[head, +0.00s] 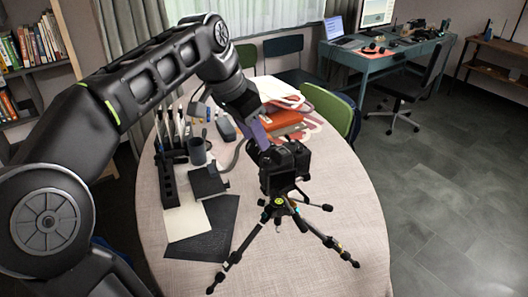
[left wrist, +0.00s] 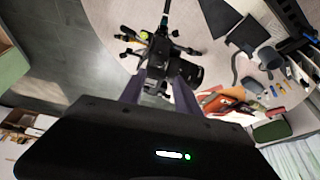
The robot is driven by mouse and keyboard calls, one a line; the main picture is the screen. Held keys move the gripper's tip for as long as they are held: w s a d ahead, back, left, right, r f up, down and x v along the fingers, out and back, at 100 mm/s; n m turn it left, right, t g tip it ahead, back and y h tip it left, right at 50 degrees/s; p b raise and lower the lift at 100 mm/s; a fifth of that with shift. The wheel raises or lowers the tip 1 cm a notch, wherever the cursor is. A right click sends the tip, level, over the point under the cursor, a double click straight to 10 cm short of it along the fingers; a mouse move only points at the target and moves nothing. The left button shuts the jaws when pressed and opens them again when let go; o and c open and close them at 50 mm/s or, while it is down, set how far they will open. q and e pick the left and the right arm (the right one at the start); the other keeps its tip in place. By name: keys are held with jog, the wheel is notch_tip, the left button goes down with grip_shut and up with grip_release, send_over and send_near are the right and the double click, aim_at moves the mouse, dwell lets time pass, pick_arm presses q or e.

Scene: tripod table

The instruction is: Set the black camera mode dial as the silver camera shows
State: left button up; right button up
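The black camera (head: 284,172) sits upright on a small tripod (head: 280,204) on the table. In the left wrist view the black camera (left wrist: 160,58) lies just beyond my fingertips, with its lens (left wrist: 190,72) to the right. My left gripper (head: 263,143) reaches down to the top of the camera from behind. In the left wrist view the two fingers of my left gripper (left wrist: 160,80) stand apart, with part of the camera top showing between them. I cannot tell whether they touch it. The mode dial is too small to make out. I see no silver camera.
The oval table (head: 300,265) also holds a dark mat (head: 212,232), a mug (head: 197,151), a black rack (head: 168,180) and an orange book (head: 284,121). A green chair (head: 326,108) stands at the far right edge. The table's front right is clear around the tripod legs.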

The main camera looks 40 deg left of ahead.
aim_at(266, 159)
pick_arm(q)
jog(key=x, duration=0.7)
jog(key=shift+p, duration=0.35)
jog(key=shift+c, duration=0.2)
grip_shut()
